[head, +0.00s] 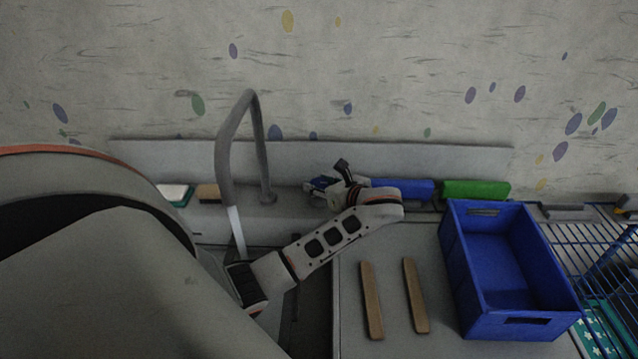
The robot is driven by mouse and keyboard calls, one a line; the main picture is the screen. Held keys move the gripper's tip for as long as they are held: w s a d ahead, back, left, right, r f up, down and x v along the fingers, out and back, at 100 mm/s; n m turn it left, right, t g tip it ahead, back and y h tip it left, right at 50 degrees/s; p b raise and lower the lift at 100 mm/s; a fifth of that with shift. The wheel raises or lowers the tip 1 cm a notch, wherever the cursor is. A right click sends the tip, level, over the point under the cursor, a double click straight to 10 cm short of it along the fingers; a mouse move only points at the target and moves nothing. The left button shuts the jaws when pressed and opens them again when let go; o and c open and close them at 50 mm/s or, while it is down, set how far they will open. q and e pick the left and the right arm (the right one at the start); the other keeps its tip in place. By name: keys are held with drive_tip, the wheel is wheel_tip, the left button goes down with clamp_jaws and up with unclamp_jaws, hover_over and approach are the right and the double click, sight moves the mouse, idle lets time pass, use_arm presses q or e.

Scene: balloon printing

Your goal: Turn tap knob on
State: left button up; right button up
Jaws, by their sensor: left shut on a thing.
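The grey tap (228,150) has a tall bent spout that rises against the wall and comes down over the sink at the left. The base of the tap (267,197) stands on the back ledge. My left gripper (322,190) is small in the view, just right of that base and low at the ledge. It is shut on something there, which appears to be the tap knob. The knob is hidden by the fingers and the dim light, so its turn cannot be read. My right gripper is not in view.
A blue crate (459,262) stands on the right of the counter, beside a wire rack (574,233). Two wooden strips (371,300) lie left of the crate. A blue block (412,190) and a green block (475,190) sit along the back.

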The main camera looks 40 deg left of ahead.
use_arm(q)
drive_tip(key=shift+f+n+g, duration=0.1)
drive_tip(key=shift+n+g, duration=0.5)
drive_tip(key=shift+g, duration=0.2)
drive_tip(key=shift+n, duration=0.3)
drive_tip(key=o, duration=1.1)
drive_tip(key=v, duration=1.2)
drive_tip(key=shift+w, duration=0.2)
